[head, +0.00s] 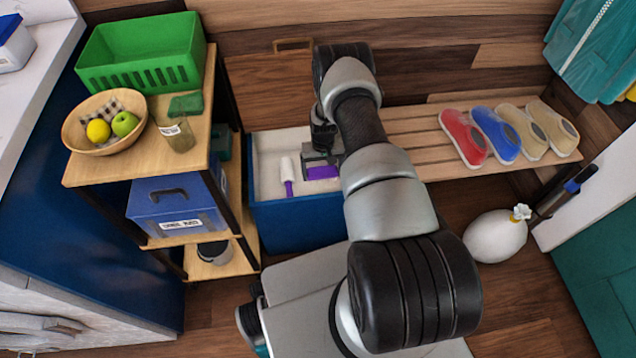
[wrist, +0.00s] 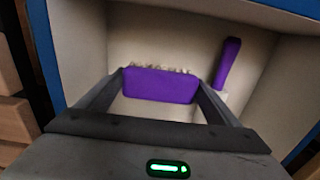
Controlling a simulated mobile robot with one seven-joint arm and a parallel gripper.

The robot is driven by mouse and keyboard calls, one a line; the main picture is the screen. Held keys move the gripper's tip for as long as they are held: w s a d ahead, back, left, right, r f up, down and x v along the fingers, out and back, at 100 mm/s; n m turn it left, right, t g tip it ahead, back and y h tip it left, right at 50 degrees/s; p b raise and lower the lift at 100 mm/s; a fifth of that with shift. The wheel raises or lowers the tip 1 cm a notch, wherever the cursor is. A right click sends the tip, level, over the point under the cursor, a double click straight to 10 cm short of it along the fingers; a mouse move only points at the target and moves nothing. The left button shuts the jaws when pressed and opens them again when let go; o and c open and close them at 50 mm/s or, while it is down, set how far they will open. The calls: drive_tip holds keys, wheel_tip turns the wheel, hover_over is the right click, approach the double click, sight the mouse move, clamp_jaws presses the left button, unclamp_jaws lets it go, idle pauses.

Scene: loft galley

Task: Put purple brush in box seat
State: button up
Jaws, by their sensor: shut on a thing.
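The purple brush (wrist: 160,85) is between the fingers of my gripper (wrist: 157,95), its pale bristles showing along the far edge in the wrist view. My gripper is shut on it. In the head view the brush (head: 322,172) is a purple block below my gripper (head: 321,165), over the open box seat (head: 296,228). The box seat is blue outside with a pale inside. In the wrist view the pale inner wall (wrist: 190,38) lies beyond the brush. How far the brush is above the box floor is hard to tell.
A white roller with a purple handle (head: 289,188) lies inside the box seat, left of the brush. A wooden shelf unit (head: 187,242) stands close on the left. A slatted bench (head: 432,150) with several shoes extends right.

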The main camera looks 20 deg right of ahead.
sight(322, 179)
drive_tip(key=shift+f+b, duration=0.7)
drive_tip(key=shift+f, duration=1.8)
drive_tip(key=shift+f, duration=0.1)
drive_tip(key=o, duration=0.8)
